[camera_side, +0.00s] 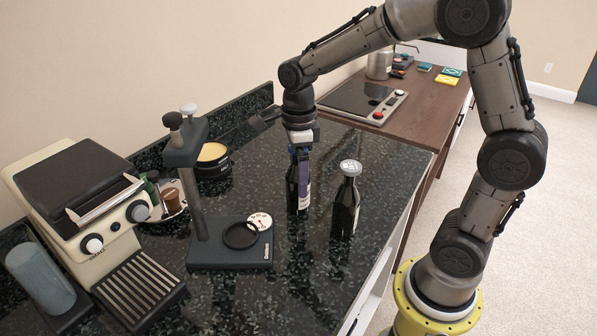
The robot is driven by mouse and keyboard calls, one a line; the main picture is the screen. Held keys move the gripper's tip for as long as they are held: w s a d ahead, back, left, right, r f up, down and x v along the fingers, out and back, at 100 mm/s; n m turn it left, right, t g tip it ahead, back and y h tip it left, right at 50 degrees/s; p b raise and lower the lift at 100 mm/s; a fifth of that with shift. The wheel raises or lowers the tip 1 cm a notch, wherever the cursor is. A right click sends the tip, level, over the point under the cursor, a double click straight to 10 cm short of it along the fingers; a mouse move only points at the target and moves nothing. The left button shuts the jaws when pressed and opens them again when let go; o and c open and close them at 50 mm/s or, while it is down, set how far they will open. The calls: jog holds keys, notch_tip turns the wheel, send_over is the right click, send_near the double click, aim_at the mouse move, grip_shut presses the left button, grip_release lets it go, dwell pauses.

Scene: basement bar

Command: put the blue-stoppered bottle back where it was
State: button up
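A dark bottle with a purple and white label (298,188) is upright at the dark speckled counter, directly under my gripper (300,150). A bit of blue shows at its top, between or just beside the fingertips. The fingers are at the bottle's top, but I cannot tell whether they grip it. I also cannot tell whether its base touches the counter. A second dark bottle with a pale grey stopper (345,205) stands upright to the right, apart from the first.
A dark stand with a post (207,200) is left of the bottles, with a black ring and a round white dial at its base. The counter in front of the bottles is clear.

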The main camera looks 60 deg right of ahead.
notch_tip(320, 180, up, 12)
jog(key=shift+s+r, duration=0.1)
jog(key=shift+r, duration=0.1)
jog(key=s+a+f+n+t, duration=0.1)
jog(key=s+f+n+t, duration=0.1)
jog(key=s+n, duration=0.7)
jog(key=s+a+f+n+t, duration=0.1)
jog(key=s+n+t, duration=0.2)
jog(key=s+n, duration=0.5)
jog(key=shift+s+a+f+n+t, duration=0.3)
jog(key=shift+s+f+n, duration=0.1)
jog(key=shift+n, duration=4.6)
